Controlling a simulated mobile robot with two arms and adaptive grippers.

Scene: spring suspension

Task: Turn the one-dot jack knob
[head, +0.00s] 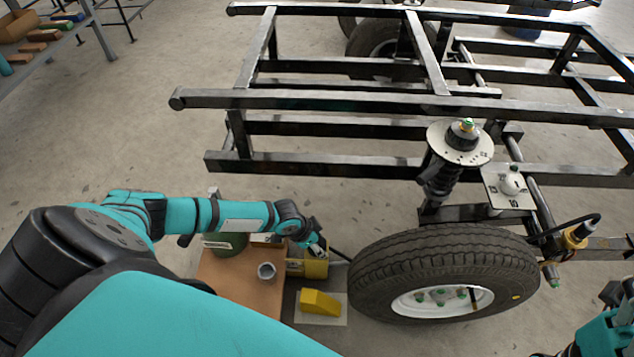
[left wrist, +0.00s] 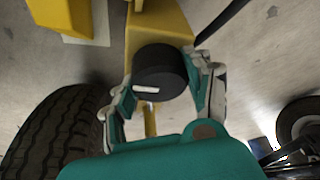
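A yellow jack (head: 318,264) stands on the floor to the left of the tyre (head: 445,275). In the left wrist view its black round knob (left wrist: 160,72) with a white mark faces me on the yellow body (left wrist: 160,25). My left gripper (head: 314,246) is at the jack; in the left wrist view its two fingers (left wrist: 162,84) lie on either side of the knob, close against it, and look shut on it. No dot mark can be made out. Part of my right arm shows at the lower right of the head view; its fingers cannot be made out.
A yellow wedge (head: 320,303) lies on a pale plate in front of the jack. A brown board (head: 235,285) bears a grey cup (head: 266,271) and a green item. The black frame (head: 330,103) with a strut (head: 440,175) stands beyond. Open floor lies behind my left arm.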

